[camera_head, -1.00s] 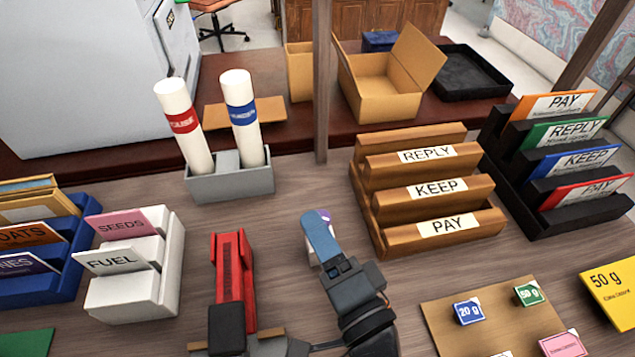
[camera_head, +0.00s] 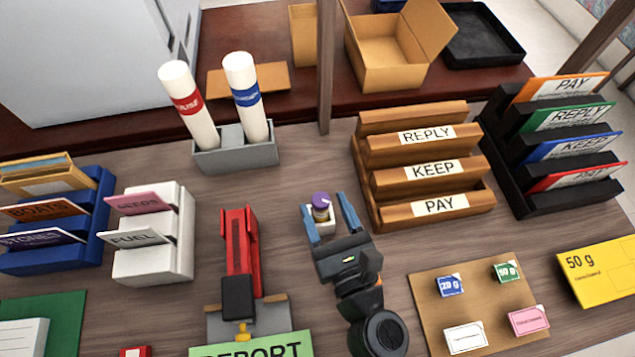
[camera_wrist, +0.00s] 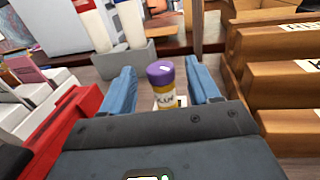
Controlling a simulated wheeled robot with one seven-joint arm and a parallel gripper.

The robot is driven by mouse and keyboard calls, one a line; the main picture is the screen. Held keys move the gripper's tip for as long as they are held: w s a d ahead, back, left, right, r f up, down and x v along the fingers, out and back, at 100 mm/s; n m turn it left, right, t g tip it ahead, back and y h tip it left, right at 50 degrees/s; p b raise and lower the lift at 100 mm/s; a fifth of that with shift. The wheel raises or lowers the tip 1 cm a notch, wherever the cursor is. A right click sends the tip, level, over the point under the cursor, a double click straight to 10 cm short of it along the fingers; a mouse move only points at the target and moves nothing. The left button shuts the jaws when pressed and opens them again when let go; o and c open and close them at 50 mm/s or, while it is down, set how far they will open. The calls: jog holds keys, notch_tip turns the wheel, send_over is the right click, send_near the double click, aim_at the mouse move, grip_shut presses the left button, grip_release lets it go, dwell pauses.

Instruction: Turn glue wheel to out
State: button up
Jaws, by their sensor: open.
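The glue (camera_head: 321,208) is a small upright stick with a purple top and a label, standing in a small white holder (camera_head: 313,226) on the desk. In the wrist view the glue (camera_wrist: 163,88) shows its purple cap and yellowish, labelled body between my fingers. My gripper (camera_head: 326,212) is open, with blue fingers on either side of the glue and a visible gap to each. The wheel at the base of the glue cannot be made out.
A red stapler-like tool (camera_head: 239,255) lies to the left of my gripper. A wooden sorter (camera_head: 430,172) marked REPLY, KEEP and PAY stands close on the right. A grey holder (camera_head: 236,158) with two white tubes stands behind. A green REPORT card (camera_head: 250,348) is in front.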

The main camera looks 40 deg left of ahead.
jog(key=shift+x, duration=2.4)
